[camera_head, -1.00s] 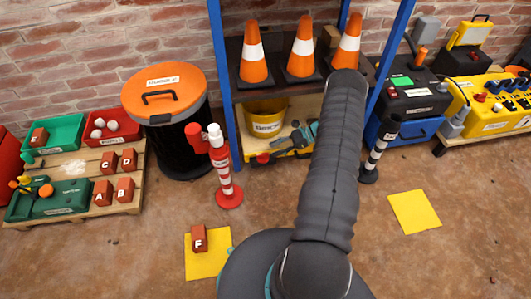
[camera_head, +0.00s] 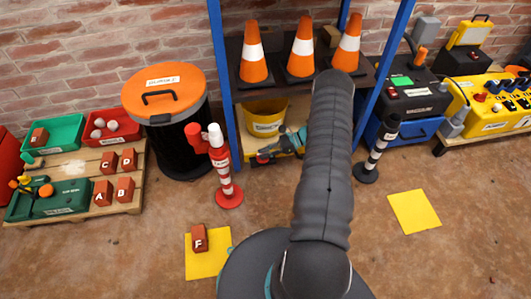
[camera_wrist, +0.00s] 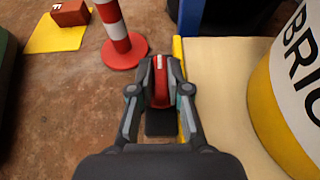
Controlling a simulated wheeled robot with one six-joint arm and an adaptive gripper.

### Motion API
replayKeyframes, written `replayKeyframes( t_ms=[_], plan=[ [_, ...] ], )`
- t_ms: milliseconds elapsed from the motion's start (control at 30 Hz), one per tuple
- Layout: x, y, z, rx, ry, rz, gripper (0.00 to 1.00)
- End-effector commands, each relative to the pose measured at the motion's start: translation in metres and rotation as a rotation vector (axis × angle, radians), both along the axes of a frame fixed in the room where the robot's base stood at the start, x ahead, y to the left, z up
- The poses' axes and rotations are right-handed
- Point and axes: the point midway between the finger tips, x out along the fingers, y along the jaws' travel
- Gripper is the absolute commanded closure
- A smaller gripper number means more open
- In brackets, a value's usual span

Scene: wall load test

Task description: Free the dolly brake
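The dolly is a low platform (camera_wrist: 222,75) with a yellow edge, standing under the shelf; it also shows in the head view (camera_head: 296,112). A red lever (camera_wrist: 159,82) with a pale mark at its far end, which looks like the brake, is beside the yellow edge. My gripper (camera_wrist: 160,66) points at it, with one finger on each side of the lever. The fingers look apart; whether either touches the lever is unclear. In the head view my gripper (camera_head: 286,143) is low at the dolly's front, partly hidden by my arm.
A yellow bucket (camera_head: 265,124) stands on the dolly. A red-and-white post (camera_head: 223,170) stands to its left and a black-and-white post (camera_head: 377,150) to its right. Blue rack uprights (camera_head: 224,95) flank the dolly. Yellow floor squares (camera_head: 414,211) lie on open floor.

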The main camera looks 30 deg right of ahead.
Motion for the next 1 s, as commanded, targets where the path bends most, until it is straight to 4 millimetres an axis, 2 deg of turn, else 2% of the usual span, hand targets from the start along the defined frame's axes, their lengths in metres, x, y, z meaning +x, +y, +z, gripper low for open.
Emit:
replayKeyframes(
  t_ms=[267, 467, 1000],
  plan=[
    [-0.0009, 0.0005, 0.0000, 0.001, 0.002, -0.021, 1.00],
    [-0.0024, 0.0012, 0.0002, 0.001, 0.003, -0.106, 1.00],
    [-0.0072, 0.0048, -0.0014, 0.000, 0.005, -0.584, 1.00]
  ],
)
